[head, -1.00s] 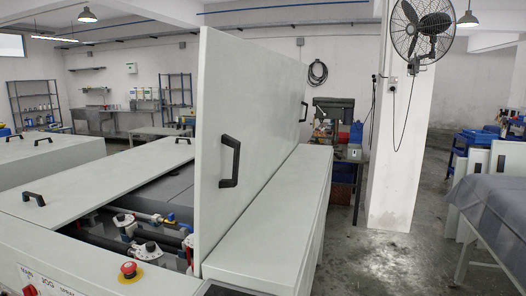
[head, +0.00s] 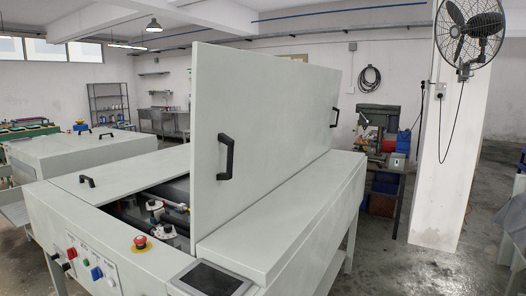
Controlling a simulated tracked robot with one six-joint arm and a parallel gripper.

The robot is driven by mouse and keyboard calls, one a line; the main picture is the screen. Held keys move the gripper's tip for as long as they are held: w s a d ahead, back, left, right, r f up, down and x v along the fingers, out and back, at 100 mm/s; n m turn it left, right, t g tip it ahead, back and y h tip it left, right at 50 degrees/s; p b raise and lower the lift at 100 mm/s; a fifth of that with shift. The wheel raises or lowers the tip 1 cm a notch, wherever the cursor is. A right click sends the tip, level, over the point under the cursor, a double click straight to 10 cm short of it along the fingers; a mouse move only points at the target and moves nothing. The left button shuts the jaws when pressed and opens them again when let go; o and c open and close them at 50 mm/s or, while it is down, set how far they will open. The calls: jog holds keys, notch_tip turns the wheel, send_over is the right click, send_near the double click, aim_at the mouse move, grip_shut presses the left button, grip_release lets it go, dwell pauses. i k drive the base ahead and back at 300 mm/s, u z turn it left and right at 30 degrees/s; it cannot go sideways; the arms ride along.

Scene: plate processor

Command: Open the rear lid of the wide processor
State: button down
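The wide processor (head: 112,239) is a pale grey machine filling the lower left and middle of the head view. One large lid panel (head: 275,115) stands upright on it, with a black handle (head: 226,158) near its front edge and another black handle (head: 334,117) near its far edge. A second lid (head: 130,172) lies flat to the left, with a black handle (head: 87,181) at its near end. Between them an open gap shows dark rollers and fittings (head: 160,212). I cannot tell which lid is the rear one. My gripper is not in view.
A red emergency button (head: 140,242) and a dark screen (head: 210,280) sit at the processor's near end. Another grey machine (head: 85,152) stands at left. A wall fan on a white pillar (head: 450,160) and a drill bench (head: 385,180) are at right. Bare floor lies around the pillar.

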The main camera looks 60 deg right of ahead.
aim_at(258, 120)
jog(key=u, duration=0.1)
jog(key=k, duration=0.25)
jog(key=z, duration=1.45)
jog(key=k, duration=0.65)
jog(key=u, duration=0.3)
jog(key=i, duration=0.95)
jog(key=z, duration=0.05)
